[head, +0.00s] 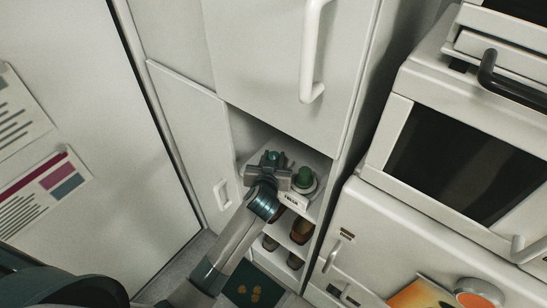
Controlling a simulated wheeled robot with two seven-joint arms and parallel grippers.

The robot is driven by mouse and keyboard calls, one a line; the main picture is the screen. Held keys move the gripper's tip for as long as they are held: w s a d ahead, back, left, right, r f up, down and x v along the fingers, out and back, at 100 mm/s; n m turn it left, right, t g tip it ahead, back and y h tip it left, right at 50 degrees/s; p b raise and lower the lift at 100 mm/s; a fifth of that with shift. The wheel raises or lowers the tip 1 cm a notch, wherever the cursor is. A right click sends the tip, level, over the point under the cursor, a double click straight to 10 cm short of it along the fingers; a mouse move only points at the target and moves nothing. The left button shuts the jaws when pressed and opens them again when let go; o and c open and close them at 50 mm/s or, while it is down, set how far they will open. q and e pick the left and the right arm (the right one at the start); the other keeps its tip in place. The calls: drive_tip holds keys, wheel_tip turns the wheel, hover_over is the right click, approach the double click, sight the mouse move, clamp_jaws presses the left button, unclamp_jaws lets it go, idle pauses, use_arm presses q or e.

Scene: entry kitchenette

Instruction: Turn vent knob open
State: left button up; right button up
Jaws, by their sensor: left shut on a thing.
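My left gripper (269,166) reaches into the open niche of the tall white cabinet. It is shut on a small dark teal knob (271,157), which shows between the fingers and is mostly hidden by them. A green knob (304,176) on a round white base stands just right of the gripper, apart from its grip. A white label (291,199) with small dark print sits below the green knob. I cannot read the label surely, nor tell how far either knob is turned. My right gripper is not in view.
A white cabinet door with a long handle (313,50) hangs above the niche, and a lower door with a small handle (222,193) is at its left. Shelves below hold brown jars (301,231). A white oven (455,140) stands close on the right.

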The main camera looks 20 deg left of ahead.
use_arm(q)
drive_tip(key=shift+a+r+m+h+p, duration=0.1)
drive_tip(key=shift+r+m+h+p, duration=0.1)
drive_tip(key=shift+m+h+p, duration=1.2)
drive_tip(key=shift+h+p, duration=0.2)
drive_tip(key=shift+p, duration=0.1)
drive_tip(key=shift+a+m+h+p, duration=0.1)
drive_tip(key=shift+m+h+p, duration=0.25)
drive_tip(key=shift+m+h, duration=0.3)
drive_tip(key=shift+f+m+h, duration=0.15)
drive_tip(key=shift+m+h, duration=0.6)
drive_tip(key=shift+h, duration=0.2)
drive_tip(key=shift+g, duration=0.3)
drive_tip(key=o, duration=1.1)
drive_tip(key=shift+c, duration=0.2)
